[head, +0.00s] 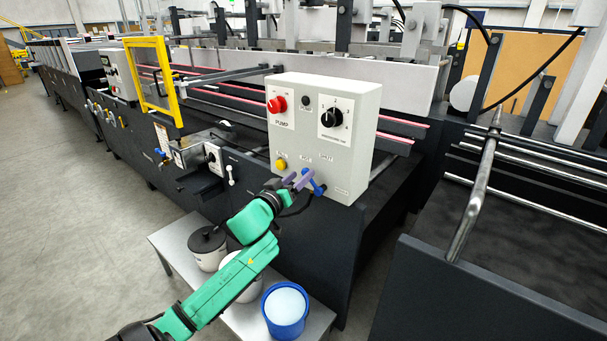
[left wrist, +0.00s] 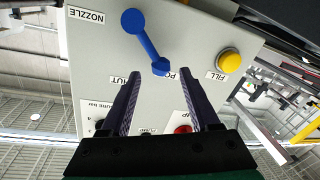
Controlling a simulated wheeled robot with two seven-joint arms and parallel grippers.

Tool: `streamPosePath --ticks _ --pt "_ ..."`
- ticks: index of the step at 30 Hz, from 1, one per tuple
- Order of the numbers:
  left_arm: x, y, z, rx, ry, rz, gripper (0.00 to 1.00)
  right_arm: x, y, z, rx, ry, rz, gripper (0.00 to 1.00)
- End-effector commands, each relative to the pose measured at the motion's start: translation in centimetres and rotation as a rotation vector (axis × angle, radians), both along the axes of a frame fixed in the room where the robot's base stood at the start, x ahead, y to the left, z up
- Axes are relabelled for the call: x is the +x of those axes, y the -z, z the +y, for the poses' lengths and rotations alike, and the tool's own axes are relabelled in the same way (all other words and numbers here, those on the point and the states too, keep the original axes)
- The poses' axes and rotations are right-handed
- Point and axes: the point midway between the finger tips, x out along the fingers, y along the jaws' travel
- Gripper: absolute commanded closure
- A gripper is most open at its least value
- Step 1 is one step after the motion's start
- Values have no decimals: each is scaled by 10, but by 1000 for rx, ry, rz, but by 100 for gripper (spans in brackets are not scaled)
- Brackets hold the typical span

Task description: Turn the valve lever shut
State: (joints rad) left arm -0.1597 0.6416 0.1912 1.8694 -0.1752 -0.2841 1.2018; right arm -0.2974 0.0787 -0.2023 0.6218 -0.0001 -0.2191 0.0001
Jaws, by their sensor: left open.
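The blue valve lever (head: 316,184) is on the lower front of a grey control box. In the head view it slants down to the right, below the SHUT label (head: 327,160). The left wrist view shows the lever (left wrist: 146,42) upside down, with a larger round end and a smaller one. My left gripper (head: 297,180) is open at the box front, just left of the lever. In the left wrist view the purple fingers (left wrist: 160,80) stand apart, with the smaller lever end just beyond the gap. I cannot tell whether they touch it. My right gripper is out of view.
The grey box (head: 353,100) also carries a red button (head: 277,104), a black dial (head: 331,117) and a yellow button (head: 281,164). A blue bucket (head: 285,311) and white pots stand on a low bench (head: 321,320) beneath. A metal bar (head: 476,190) is to the right.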

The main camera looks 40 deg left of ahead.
Motion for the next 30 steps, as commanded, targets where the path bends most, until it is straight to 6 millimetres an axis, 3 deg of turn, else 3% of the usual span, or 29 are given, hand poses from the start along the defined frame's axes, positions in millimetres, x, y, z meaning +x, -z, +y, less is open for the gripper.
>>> streamPosePath --ticks 5,13,14,18,30 --pt "21 0 4 0 1 -1 38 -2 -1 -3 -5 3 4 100" --pt "24 1 4 1 1 1 38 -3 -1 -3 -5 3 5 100" --pt "24 1 4 0 0 1 46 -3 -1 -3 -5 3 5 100" --pt "24 1 4 0 0 1 99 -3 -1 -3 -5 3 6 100" --pt "24 1 4 0 1 2 100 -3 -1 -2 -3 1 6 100"
